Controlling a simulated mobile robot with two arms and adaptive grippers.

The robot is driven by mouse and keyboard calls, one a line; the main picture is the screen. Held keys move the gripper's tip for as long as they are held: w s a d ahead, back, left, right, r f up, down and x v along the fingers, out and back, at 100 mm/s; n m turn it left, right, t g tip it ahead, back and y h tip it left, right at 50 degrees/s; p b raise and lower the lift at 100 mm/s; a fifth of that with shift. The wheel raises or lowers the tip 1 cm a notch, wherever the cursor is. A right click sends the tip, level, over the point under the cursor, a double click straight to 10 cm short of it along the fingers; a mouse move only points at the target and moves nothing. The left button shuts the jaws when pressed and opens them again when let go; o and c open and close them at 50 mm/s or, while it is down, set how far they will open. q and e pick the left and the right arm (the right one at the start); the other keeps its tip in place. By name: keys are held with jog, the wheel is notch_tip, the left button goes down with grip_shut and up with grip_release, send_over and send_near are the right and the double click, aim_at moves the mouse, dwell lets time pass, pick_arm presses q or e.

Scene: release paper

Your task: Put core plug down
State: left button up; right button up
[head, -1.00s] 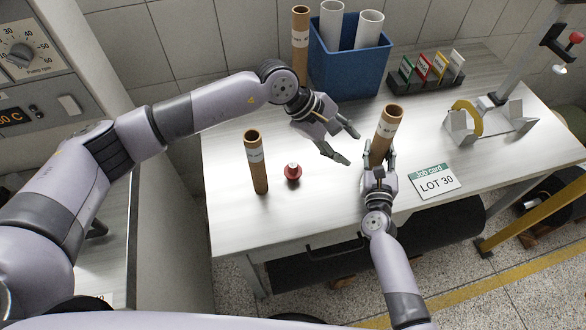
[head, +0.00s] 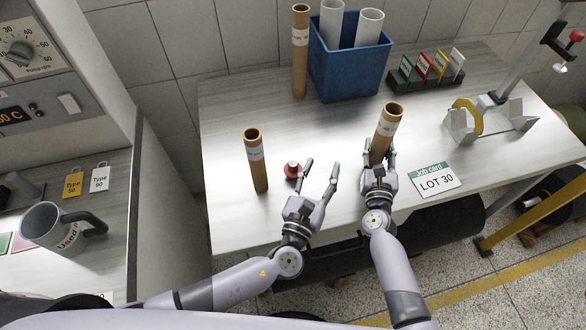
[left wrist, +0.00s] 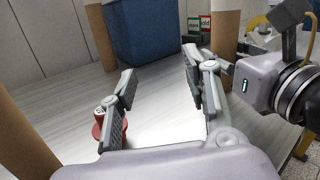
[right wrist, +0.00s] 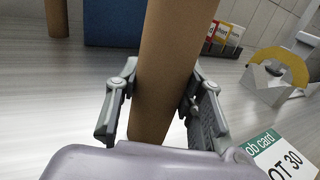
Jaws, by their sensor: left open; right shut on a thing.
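The red core plug (head: 292,170) sits on the table, just left of my left gripper. It also shows in the left wrist view (left wrist: 98,128), partly hidden behind the left finger. My left gripper (head: 321,170) is open and empty, near the table's front edge, with its fingers pointing away from me. My right gripper (head: 379,152) is shut around the lower part of a brown cardboard core (head: 388,122) with a white label. The right wrist view shows that core (right wrist: 165,75) between both fingers. Whether its foot touches the table is unclear.
Another brown core (head: 257,170) stands left of the plug. A tall core (head: 300,60) stands at the back beside a blue bin (head: 350,70) with white tubes. A job card (head: 434,181) lies right of my right gripper. Coloured cards and a metal cradle (head: 490,115) stand further right.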

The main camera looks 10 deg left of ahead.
aim_at(293, 168)
pick_arm(q)
jog(key=s+a+f+n+y, duration=0.1)
jog(key=s+a+y, duration=0.1)
jog(key=s+a+f+n+y, duration=0.1)
jog(key=s+a+f+y, duration=0.1)
jog(key=s, duration=0.1)
jog(key=s+a+f+n+y, duration=0.1)
jog(key=s+a+f+y, duration=0.1)
jog(key=shift+s+y, duration=0.4)
jog(key=w, duration=0.6)
jog(key=shift+w+a, duration=0.25)
jog(key=shift+a, duration=0.05)
jog(key=w, duration=0.5)
jog(key=shift+w+a, duration=0.1)
jog(key=shift+a, duration=0.05)
jog(key=shift+r, duration=0.1)
grip_shut()
